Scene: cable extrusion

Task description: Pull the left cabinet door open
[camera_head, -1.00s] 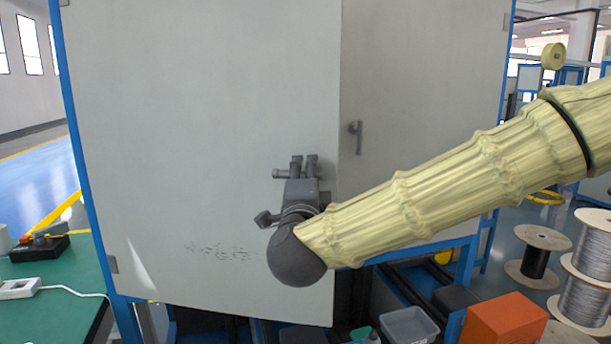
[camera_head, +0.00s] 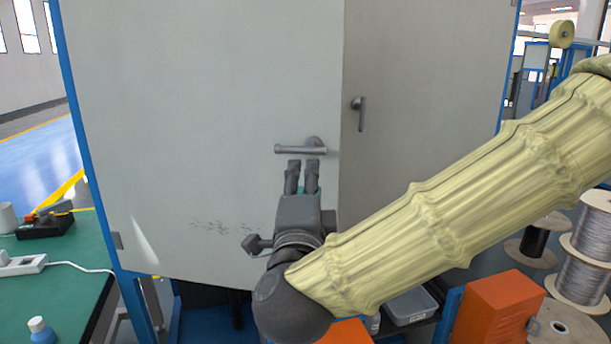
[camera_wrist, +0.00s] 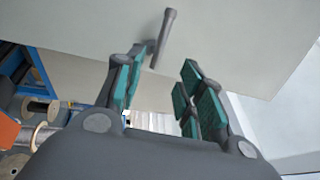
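The left cabinet door (camera_head: 200,120) is a large light-grey panel standing ajar, its right edge in front of the right door (camera_head: 420,80). Its dark grey lever handle (camera_head: 300,149) lies horizontal near that edge. My gripper (camera_head: 302,163) is just below the handle, fingers pointing up, with a gap between them. The wrist view shows the teal-padded fingers (camera_wrist: 155,85) apart with nothing between them. A dark handle bar (camera_wrist: 164,38) shows beyond the fingertips there, apart from the pads. My wrist hides the door's lower right corner.
The right door has a vertical handle (camera_head: 359,113). A green table (camera_head: 70,290) with a power strip stands at the left. An orange box (camera_head: 495,305) and wire spools (camera_head: 585,250) stand at the lower right. A grey bin (camera_head: 410,306) lies below the cabinet.

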